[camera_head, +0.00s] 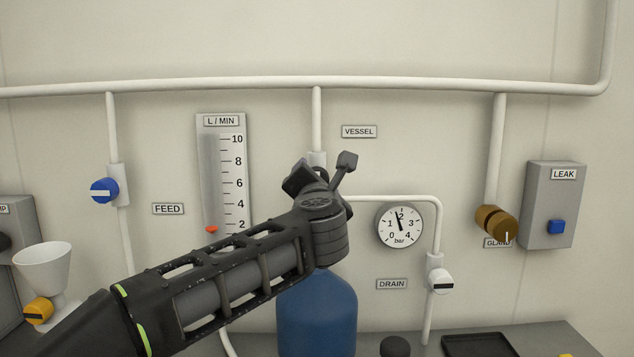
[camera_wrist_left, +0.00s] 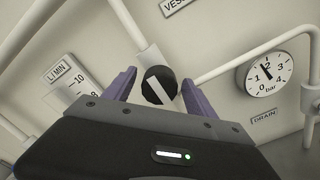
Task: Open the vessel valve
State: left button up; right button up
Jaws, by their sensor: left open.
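The vessel valve is a round black knob with a pale stripe (camera_wrist_left: 157,84), seen in the left wrist view at the end of a white pipe. Its stripe runs roughly in line with that pipe. My left gripper (camera_head: 322,170) is open, with its two fingers on either side of the knob in the left wrist view (camera_wrist_left: 160,90). I cannot tell whether the fingers touch the knob. In the head view my gripper hides most of the knob; the white valve body (camera_head: 317,158) shows just above. The VESSEL label (camera_head: 359,131) is up and to the right.
A blue vessel (camera_head: 316,315) stands below my left wrist. A pressure gauge (camera_head: 399,226) reads just under 2 bar. The blue feed knob (camera_head: 104,190) is left, the drain knob (camera_head: 440,280) and brown gland knob (camera_head: 497,223) right. The flow meter (camera_head: 222,160) is behind my arm.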

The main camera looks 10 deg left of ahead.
pick_arm(q)
jog(key=b+v, duration=0.1)
jog(key=v, duration=0.7)
jog(key=shift+w, duration=0.1)
